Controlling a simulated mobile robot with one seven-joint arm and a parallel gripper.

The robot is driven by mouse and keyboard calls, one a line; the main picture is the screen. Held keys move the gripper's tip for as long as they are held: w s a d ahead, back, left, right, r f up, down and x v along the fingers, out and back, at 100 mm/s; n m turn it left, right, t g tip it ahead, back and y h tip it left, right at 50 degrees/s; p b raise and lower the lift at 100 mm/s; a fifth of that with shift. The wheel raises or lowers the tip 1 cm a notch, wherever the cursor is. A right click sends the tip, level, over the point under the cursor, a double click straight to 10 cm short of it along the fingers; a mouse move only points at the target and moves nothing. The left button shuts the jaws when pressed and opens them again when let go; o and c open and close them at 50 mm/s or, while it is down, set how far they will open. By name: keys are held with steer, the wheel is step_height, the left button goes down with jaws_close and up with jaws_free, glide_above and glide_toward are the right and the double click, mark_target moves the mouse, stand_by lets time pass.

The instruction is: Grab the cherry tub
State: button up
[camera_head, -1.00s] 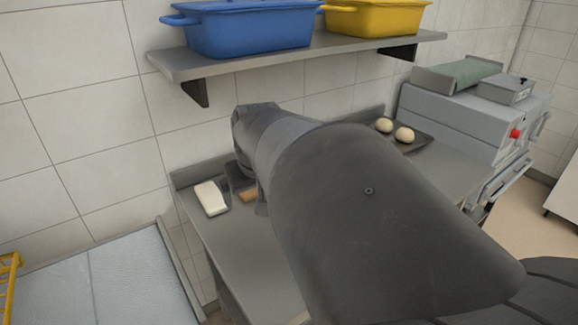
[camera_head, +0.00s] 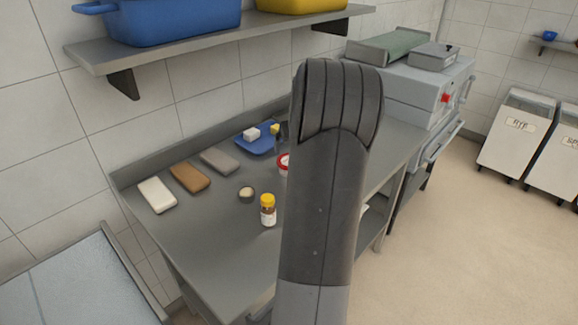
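A small round tub with a red rim and pale side (camera_head: 283,164) stands on the grey worktop, partly hidden behind my arm. It may be the cherry tub; no label can be read. My arm stands upright across the middle of the view and covers the worktop to the right of the tub. A small dark piece shows at the arm's left edge, above the tub. It may be part of my gripper, but its fingers cannot be made out.
Behind is a blue tray (camera_head: 254,147) with small blocks. White, brown and grey slabs (camera_head: 189,177) lie left. A wall shelf (camera_head: 200,43) holds blue and yellow bins.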

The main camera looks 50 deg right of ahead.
steer(key=x, duration=1)
steer(key=shift+w+d+f, duration=0.25)
steer(key=shift+f, duration=0.05)
steer(key=shift+c, duration=0.2)
steer(key=c, duration=0.8)
steer(key=shift+r, duration=0.15)
